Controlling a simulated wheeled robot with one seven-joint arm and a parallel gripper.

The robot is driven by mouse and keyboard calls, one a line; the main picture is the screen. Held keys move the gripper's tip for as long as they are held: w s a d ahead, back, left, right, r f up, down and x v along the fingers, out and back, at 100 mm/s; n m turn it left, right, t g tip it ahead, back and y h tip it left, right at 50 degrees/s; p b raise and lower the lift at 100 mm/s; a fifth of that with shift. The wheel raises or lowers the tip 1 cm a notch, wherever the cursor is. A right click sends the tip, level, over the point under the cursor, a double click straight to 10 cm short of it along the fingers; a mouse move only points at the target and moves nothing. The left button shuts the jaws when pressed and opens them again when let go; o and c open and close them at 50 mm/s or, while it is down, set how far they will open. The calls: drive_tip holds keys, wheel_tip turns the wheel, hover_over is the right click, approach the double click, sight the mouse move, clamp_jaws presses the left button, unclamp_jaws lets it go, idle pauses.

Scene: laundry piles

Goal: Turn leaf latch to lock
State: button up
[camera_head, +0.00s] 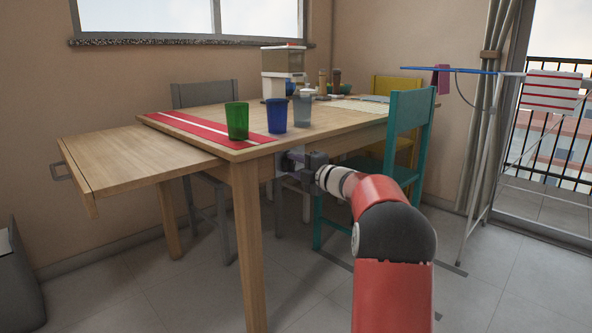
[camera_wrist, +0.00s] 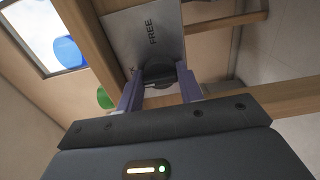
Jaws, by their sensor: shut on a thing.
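The latch shows in the wrist view as a dark knob (camera_wrist: 158,70) on a grey metal plate (camera_wrist: 140,30). The plate is marked "FREE", and part of another marking shows beside the knob, mostly hidden. My gripper (camera_wrist: 159,88) is shut on the knob, one finger on each side. In the head view my gripper (camera_head: 298,161) is just below the edge of the wooden table (camera_head: 205,131), and the latch is too small or hidden to make out.
A green cup (camera_head: 237,121), a blue cup (camera_head: 276,115) and a grey-blue cup (camera_head: 302,110) stand near the table's front edge on or by a red runner (camera_head: 190,128). A teal chair (camera_head: 408,125) stands right of my gripper.

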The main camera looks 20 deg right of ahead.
idle(0.3)
drive_tip(key=o, duration=1)
drive_tip(key=v, duration=0.7)
drive_tip(key=shift+s+d, duration=0.1)
drive_tip(key=shift+s, duration=0.3)
